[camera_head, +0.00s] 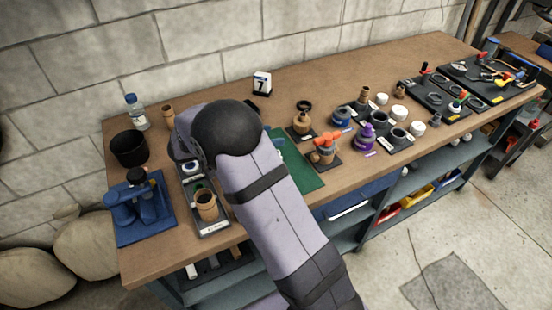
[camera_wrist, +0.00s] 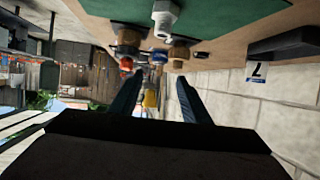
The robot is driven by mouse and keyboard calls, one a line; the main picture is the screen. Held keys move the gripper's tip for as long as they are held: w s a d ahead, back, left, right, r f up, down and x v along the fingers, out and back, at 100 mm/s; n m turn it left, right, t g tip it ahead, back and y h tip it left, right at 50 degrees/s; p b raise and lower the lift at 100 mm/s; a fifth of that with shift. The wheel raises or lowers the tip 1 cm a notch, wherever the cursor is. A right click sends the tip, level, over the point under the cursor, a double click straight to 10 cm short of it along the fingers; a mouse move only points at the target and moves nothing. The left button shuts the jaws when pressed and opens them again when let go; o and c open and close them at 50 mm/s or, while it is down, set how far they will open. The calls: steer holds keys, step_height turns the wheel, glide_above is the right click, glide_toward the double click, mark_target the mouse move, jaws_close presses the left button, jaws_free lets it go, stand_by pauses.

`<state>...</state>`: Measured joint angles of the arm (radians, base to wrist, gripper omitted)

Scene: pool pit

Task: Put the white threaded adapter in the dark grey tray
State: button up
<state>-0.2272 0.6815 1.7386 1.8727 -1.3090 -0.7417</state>
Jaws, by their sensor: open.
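The white threaded adapter (camera_wrist: 165,18) shows at the top of the wrist view, over the green mat (camera_wrist: 205,10). In the head view my arm covers much of the green mat (camera_head: 306,180), and I cannot make the adapter out clearly. My gripper (camera_wrist: 156,80) is open, with nothing between its two dark fingers; the adapter is beyond the fingertips. In the head view the gripper is hidden behind my arm. A dark grey tray (camera_head: 191,210) stands left of my arm, partly covered by it, with a brown cup-like fitting (camera_head: 206,204) and other parts in it.
A blue stand (camera_head: 145,210), a black cup (camera_head: 129,148) and a bottle (camera_head: 137,112) are at the left. A number 7 card (camera_head: 262,83) stands at the back. Several fittings, including an orange-topped valve (camera_head: 325,148), crowd the bench right of the mat.

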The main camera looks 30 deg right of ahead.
steer(key=shift+s+f+p, duration=0.15)
steer(key=shift+f+p, duration=0.05)
steer(key=shift+f, duration=0.85)
steer(key=shift+s+f+p, duration=0.1)
steer(key=shift+f+p, duration=0.05)
steer(key=shift+f, duration=0.9)
step_height(320, 180, down, 3)
steer(key=shift+f+p, duration=0.1)
steer(key=shift+p, duration=0.25)
steer(key=shift+x, duration=1.05)
steer(key=shift+d, duration=0.45)
jaws_close()
